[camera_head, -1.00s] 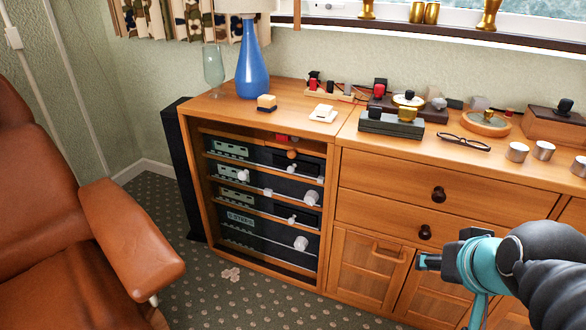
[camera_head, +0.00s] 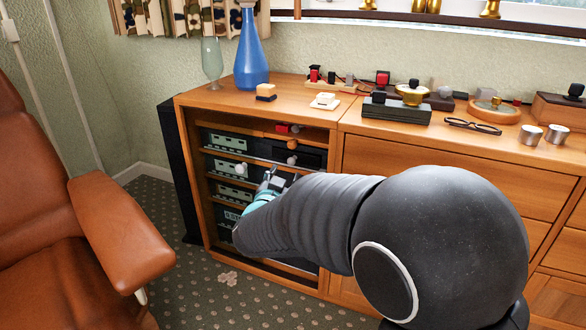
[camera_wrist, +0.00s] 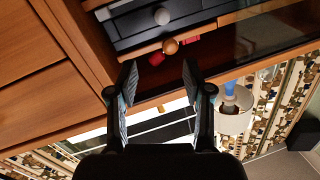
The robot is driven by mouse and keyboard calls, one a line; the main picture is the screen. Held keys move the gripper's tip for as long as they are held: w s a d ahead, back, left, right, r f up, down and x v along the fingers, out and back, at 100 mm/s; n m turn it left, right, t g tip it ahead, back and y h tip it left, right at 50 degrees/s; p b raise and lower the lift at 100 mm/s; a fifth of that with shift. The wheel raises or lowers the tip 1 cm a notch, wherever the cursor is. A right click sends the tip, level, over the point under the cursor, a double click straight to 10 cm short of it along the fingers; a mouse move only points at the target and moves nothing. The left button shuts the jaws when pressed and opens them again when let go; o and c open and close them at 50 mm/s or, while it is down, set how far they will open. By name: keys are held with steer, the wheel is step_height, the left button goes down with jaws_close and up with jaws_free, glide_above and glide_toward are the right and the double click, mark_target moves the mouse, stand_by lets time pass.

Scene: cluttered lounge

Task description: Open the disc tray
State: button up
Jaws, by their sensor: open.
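The open-fronted wooden cabinet (camera_head: 189,160) holds a stack of dark hi-fi units (camera_head: 226,143) with pale green displays and round knobs. Near the top right of the stack are a copper-orange knob (camera_head: 292,144) and a white knob (camera_head: 292,160). In the wrist view, which looks upside down, the copper knob (camera_wrist: 170,46) and a white knob (camera_wrist: 162,16) on a dark unit lie beyond the fingertips. I cannot tell which part is the disc tray. My gripper (camera_head: 272,178) is in front of the stack; its open, empty fingers (camera_wrist: 158,76) point toward the copper knob. My arm hides the lower right units.
A brown leather armchair (camera_head: 115,232) stands to the left, with carpet (camera_head: 180,205) between it and the cabinet. The wooden top (camera_head: 215,98) carries a blue lamp (camera_head: 252,52), a glass and small boxes. Drawers (camera_head: 420,160) adjoin at the right. A red item (camera_head: 283,128) sits inside the cabinet's top.

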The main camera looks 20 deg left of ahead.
mark_target(290, 163)
steer(key=shift+m+t+h, duration=0.3)
steer(key=shift+h, duration=0.3)
steer(key=w+f, duration=0.1)
steer(key=w, duration=0.3)
steer(key=w+a+f, duration=0.1)
steer(key=w, duration=0.3)
steer(key=w+a+f+b, duration=0.1)
steer(key=w, duration=0.3)
steer(key=shift+w+a, duration=0.2)
steer(key=shift+r, duration=0.1)
jaws_close()
